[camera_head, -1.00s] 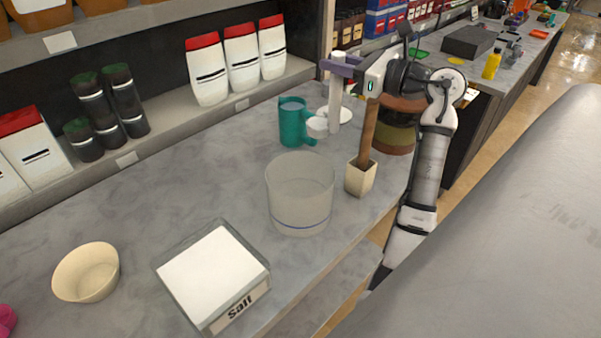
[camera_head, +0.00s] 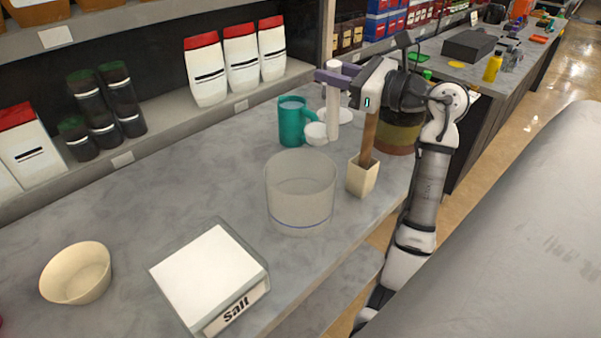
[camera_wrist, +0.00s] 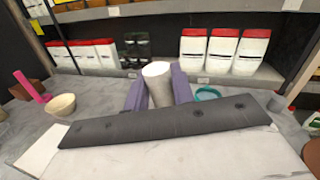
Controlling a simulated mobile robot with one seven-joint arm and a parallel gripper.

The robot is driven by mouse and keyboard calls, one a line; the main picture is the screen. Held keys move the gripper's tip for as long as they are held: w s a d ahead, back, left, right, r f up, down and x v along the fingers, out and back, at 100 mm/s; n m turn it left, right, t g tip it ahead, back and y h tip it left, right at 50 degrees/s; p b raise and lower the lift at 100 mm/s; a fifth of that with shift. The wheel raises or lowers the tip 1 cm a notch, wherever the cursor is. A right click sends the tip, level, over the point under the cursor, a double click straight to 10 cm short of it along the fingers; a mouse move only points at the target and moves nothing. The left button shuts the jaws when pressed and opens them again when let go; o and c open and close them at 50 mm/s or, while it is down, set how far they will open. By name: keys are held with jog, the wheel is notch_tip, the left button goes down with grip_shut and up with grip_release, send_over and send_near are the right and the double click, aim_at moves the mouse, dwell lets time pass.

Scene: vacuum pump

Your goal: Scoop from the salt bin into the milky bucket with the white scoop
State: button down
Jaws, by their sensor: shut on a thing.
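My gripper (camera_head: 335,74), with purple fingers, is shut on the upright handle of the white scoop (camera_head: 333,112). The handle top also shows between the fingers in the wrist view (camera_wrist: 158,85). The scoop's small round cup (camera_head: 316,133) hangs at the lower left of the handle, beside a teal mug; I cannot tell if it touches the mug or counter. The milky bucket (camera_head: 300,190), translucent with a blue line, stands nearer the front and looks empty. The salt bin (camera_head: 262,292), grey, labelled and full of white salt, is at the front, left of the bucket and far from my gripper.
The teal mug (camera_head: 291,122) stands behind the bucket. A cream square cup (camera_head: 362,177) with a brown handle stands right of the bucket, under my arm. A cream bowl (camera_head: 75,274) is at the left. A shelf of bags and jars runs behind; the counter's left middle is clear.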

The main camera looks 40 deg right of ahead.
jog(key=shift+s+a+f, duration=0.1)
jog(key=shift+a+f, duration=0.05)
jog(key=shift+f, duration=0.05)
jog(key=s+a+n+y+b, duration=0.1)
jog(key=s+a+n+b, duration=0.4)
jog(key=a, duration=0.5)
jog(key=shift+s+a+n+t+b, duration=0.2)
jog(key=shift+s+n+t+b, duration=0.25)
jog(key=shift+n, duration=0.15)
dwell(2.3)
jog(key=shift+s+a+f+n+b, duration=0.3)
jog(key=shift+a+n+b, duration=0.1)
jog(key=shift+a, duration=0.1)
jog(key=shift+s+a+f+n+b, duration=0.2)
jog(key=shift+a+f+n+b, duration=0.05)
jog(key=shift+a+n+b, duration=0.2)
jog(key=shift+s+a+f+n+y+b, duration=0.25)
jog(key=shift+a+f+n+b, duration=0.15)
jog(key=shift+a+n+b, duration=0.1)
jog(key=shift+s+a+f+n+y+b, duration=0.15)
jog(key=shift+s+a+f+n+b, duration=0.05)
jog(key=shift+a+f+n+b, duration=0.2)
dwell(0.7)
jog(key=shift+s+a+f+n+y+b, duration=0.2)
jog(key=shift+a+f+n+b, duration=0.15)
jog(key=shift+n+b, duration=0.2)
jog(key=shift+s+a+f+n+y+b, duration=0.15)
jog(key=shift+a+f+n+y+b, duration=0.1)
jog(key=shift+f+n+b, duration=0.2)
dwell(0.3)
